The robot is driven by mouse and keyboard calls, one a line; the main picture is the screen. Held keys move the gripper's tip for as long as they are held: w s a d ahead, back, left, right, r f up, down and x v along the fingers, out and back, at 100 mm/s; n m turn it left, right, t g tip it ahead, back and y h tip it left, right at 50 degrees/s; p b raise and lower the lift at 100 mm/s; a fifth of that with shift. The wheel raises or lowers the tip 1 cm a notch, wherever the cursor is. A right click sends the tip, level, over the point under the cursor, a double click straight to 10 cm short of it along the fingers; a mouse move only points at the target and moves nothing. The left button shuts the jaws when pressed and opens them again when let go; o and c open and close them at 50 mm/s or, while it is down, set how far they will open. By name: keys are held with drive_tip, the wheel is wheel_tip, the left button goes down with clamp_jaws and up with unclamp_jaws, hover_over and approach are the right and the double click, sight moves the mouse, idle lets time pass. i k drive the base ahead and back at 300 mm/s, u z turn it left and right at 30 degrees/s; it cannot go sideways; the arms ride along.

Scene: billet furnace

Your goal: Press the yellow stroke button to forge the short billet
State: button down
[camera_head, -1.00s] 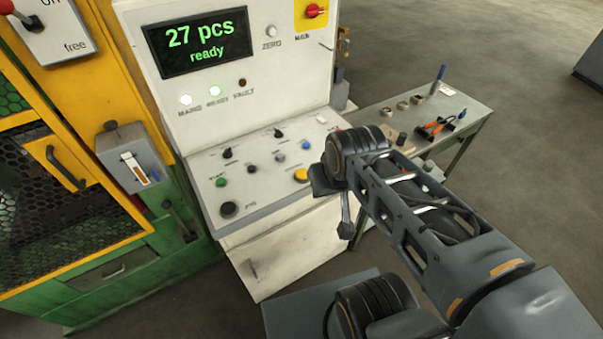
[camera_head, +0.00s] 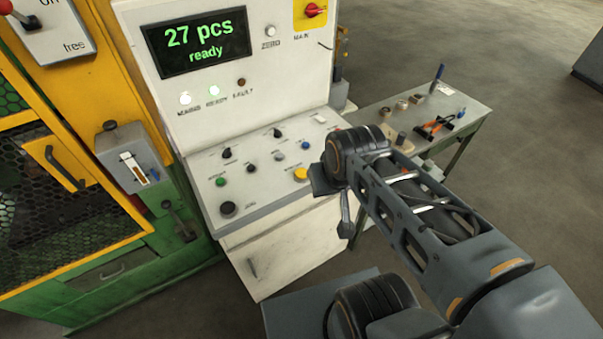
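The yellow button (camera_head: 300,174) sits on the sloped panel of the white control cabinet (camera_head: 258,255), near the panel's right front. Part of my arm stands close to its right side. The display (camera_head: 195,41) above reads "27 pcs ready" in green. My gripper is not clearly seen; only arm links show, with a dark plate and a small grey lever-like part hanging by the cabinet's front right edge. The short billet is not seen in this view.
A side table (camera_head: 460,107) with an orange-handled tool (camera_head: 435,127) and rings stands behind my arm. The yellow and green machine (camera_head: 60,200) with a mesh guard is on the left. Open floor lies at right.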

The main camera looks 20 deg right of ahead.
sight(300, 172)
drive_tip(key=z, duration=1.85)
drive_tip(key=k, duration=0.85)
drive_tip(key=u, duration=1.6)
drive_tip(key=i, duration=0.5)
drive_tip(key=z, duration=0.05)
